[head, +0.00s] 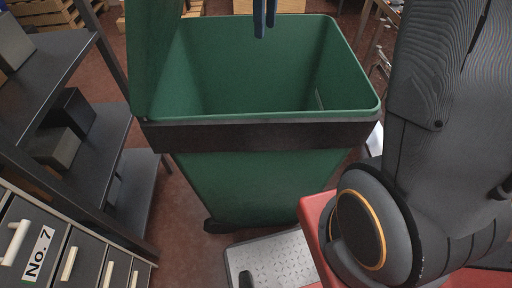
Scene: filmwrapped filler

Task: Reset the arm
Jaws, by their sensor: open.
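My gripper (264,22) shows at the top edge of the head view, and only its blue-grey fingers are visible. The fingers are a little apart and hold nothing that I can see. They hang over the far rim of a large green bin (250,137). The bin's lid (153,50) stands open at the left, and the visible inside looks empty. My arm fills the right side of the view. The rest of the gripper is cut off by the top edge.
Grey shelves (142,190) with dark boxes (72,112) stand at the left. Drawers labelled "No. 7" (38,253) are at the lower left. A metal plate (270,262) and a red surface (317,232) lie in front of the bin. Wooden pallets (45,12) are behind.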

